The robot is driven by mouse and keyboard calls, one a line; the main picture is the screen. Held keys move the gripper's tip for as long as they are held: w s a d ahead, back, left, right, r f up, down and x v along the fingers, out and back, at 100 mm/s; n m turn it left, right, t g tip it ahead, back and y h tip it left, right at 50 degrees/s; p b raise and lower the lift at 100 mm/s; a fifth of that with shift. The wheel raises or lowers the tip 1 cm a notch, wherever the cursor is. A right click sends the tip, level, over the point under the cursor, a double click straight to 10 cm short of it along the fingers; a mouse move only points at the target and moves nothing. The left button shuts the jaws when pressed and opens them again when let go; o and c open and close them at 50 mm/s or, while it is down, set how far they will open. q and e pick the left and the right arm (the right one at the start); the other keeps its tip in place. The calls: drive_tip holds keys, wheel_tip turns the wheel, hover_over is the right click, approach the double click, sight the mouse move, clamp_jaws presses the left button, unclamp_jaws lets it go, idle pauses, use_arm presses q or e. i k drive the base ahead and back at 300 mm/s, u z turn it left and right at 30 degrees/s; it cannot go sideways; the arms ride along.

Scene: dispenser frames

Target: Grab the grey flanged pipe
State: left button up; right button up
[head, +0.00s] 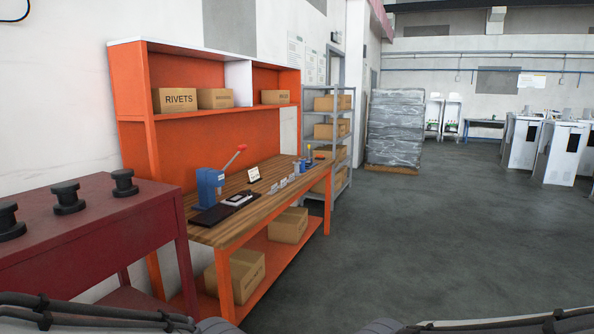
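Three short, dark grey to black flanged pieces stand upright in a row on the dark red table (95,215) at the left. The nearest flanged piece (9,222) is cut by the left picture edge. The middle flanged piece (68,199) and the far flanged piece (124,184) are whole in view. I cannot tell which of them is the grey flanged pipe. Parts of my two arms, with black cables, show along the bottom edge. Neither gripper can be seen.
Behind the red table is an orange workbench with a wooden top (228,232), holding a blue press (210,185) with a red-tipped lever. Cardboard boxes sit on its shelves. A grey rack (346,150) and a wrapped pallet (395,128) stand farther back. The grey floor (420,240) at the right is clear.

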sight(296, 165)
drive_tip(key=z, duration=0.5)
drive_tip(key=i, duration=4.15)
drive_tip(key=u, duration=1.25)
drive_tip(key=i, duration=1.45)
drive_tip(key=u, duration=0.7)
